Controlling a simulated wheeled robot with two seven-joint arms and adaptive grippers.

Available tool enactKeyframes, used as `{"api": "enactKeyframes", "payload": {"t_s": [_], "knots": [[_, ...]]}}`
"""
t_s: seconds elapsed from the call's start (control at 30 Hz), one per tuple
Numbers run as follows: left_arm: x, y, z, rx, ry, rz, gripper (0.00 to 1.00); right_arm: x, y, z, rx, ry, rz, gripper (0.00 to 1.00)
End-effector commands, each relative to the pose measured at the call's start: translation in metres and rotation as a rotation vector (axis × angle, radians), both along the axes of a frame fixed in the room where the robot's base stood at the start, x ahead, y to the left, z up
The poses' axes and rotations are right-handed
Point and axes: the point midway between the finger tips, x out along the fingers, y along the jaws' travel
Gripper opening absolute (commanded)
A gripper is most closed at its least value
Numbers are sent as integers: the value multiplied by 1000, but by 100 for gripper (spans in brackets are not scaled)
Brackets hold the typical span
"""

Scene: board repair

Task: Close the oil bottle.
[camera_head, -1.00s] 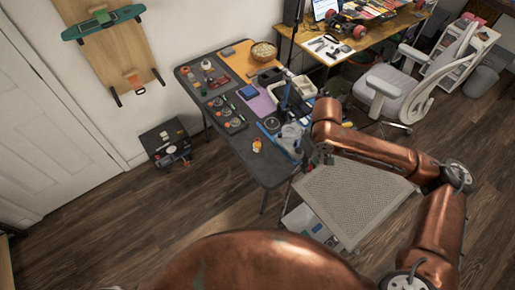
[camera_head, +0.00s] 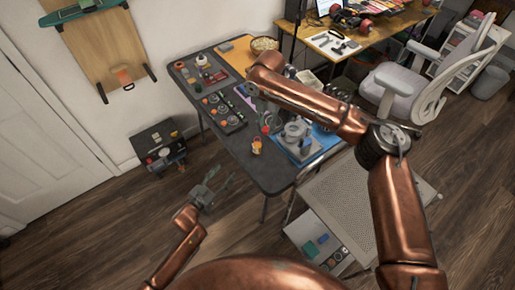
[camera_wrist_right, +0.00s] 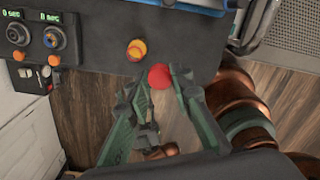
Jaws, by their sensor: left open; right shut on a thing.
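A small yellow-orange bottle (camera_head: 257,147), likely the oil bottle, stands near the front edge of the dark table. It also shows from above in the right wrist view (camera_wrist_right: 137,50). My right gripper (camera_wrist_right: 157,80) is shut on a red cap (camera_wrist_right: 158,76), seen between its green fingertips, apart from the bottle and just beside it in that view. In the head view the right gripper (camera_head: 264,119) hangs over the table near the bottle, small and partly lost against the clutter. My left gripper (camera_head: 211,190) is open and empty, over the floor left of the table.
The dark table (camera_head: 275,178) carries a unit with several dials (camera_head: 222,109) left of the bottle and a grey device on a blue mat (camera_head: 298,140) to the right. A perforated grey surface (camera_head: 345,195) stands at the right. The table's front corner is clear.

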Motion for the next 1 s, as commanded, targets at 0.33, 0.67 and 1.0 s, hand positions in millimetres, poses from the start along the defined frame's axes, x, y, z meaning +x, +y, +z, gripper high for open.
{"api": "enactKeyframes", "payload": {"t_s": [0.33, 0.67, 1.0], "knots": [[-2, -62, 78, -103, -140, -147, 50, 32, 30, -8, 0, 0, 456, 13], [-5, -68, 89, -115, -155, -164, 50, 34, 32, -6, 1, -1, 514, 13], [8, -78, 89, -115, -156, -163, 50, 34, 32, -6, 0, 0, 512, 13]]}}
